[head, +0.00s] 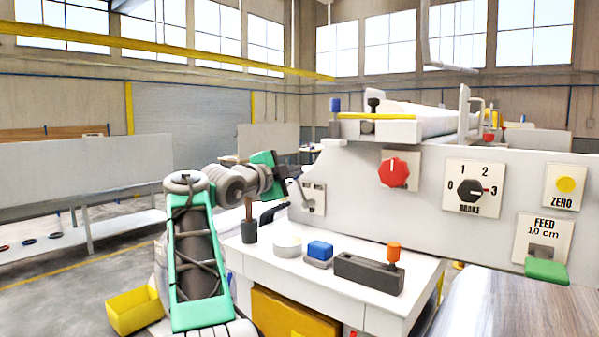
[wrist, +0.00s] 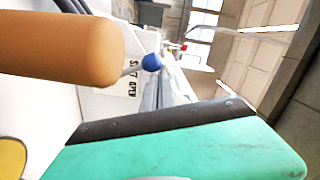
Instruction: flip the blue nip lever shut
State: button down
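The nip lever's blue ball knob (wrist: 152,62) on a grey rod shows in the wrist view, in front of a white plate (wrist: 118,75) marked with SHUT and OPEN. In the head view this plate (head: 313,198) is on the machine's left end; the blue knob is hidden there, apparently by my gripper (head: 275,174). My gripper is just left of the plate. The gap looks wide, and the knob appears beyond the fingers, not gripped.
A brown handle (head: 249,208) stands in a dark cup (head: 249,232) under my gripper; it looms close in the wrist view (wrist: 60,47).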

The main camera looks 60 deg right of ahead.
jog(key=shift+w, duration=0.15)
dwell(0.3)
jog(key=s+a+r+b, duration=0.1)
jog(key=a+b, duration=0.1)
jog(key=a, duration=0.3)
jog(key=s+a+r+b, duration=0.1)
jog(key=a, duration=0.5)
jog(key=shift+s+r+b, duration=0.3)
jog(key=shift+r+b, duration=0.05)
